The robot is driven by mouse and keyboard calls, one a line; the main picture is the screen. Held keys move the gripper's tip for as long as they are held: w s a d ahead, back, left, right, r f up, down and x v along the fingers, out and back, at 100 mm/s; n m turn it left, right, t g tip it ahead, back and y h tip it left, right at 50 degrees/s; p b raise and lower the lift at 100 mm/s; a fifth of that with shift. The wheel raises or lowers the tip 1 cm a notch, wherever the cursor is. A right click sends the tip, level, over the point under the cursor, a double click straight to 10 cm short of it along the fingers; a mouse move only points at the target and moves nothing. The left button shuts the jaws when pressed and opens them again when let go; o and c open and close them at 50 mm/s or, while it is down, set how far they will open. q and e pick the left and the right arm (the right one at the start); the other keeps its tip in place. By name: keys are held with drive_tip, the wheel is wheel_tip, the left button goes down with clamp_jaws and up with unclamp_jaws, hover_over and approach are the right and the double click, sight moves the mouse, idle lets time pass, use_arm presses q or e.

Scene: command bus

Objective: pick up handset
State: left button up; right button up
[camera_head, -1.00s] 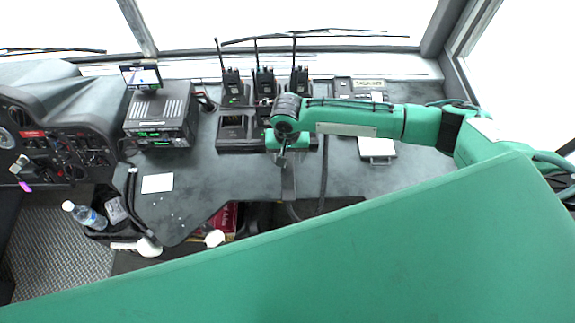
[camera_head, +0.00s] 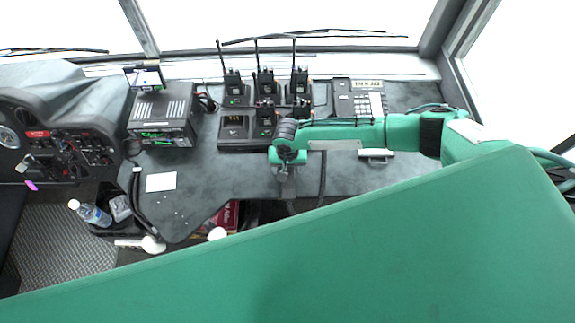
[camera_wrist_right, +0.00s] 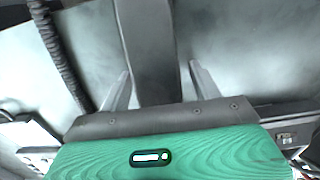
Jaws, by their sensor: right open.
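My right gripper (camera_head: 288,165) is over the front part of the grey desk, pointing down. In the right wrist view its two fingers (camera_wrist_right: 160,75) are apart, one on each side of a long dark bar that looks like the handset (camera_wrist_right: 148,40). I cannot tell whether either finger touches it. A dark coiled cord (camera_wrist_right: 58,45) runs to the left of it. In the head view the gripper and wrist hide most of the bar. My left gripper is not in view.
Several radios (camera_head: 265,85) stand in chargers behind the gripper. A keypad unit (camera_head: 360,98) is at the back right, and a radio box with a screen (camera_head: 162,118) is at the left. A white card (camera_head: 160,182) lies on the desk. A bottle (camera_head: 90,213) stands lower left.

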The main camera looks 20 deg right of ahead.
drive_tip(key=shift+c, duration=0.4)
drive_tip(key=c, duration=1.1)
drive_tip(key=shift+r, duration=0.15)
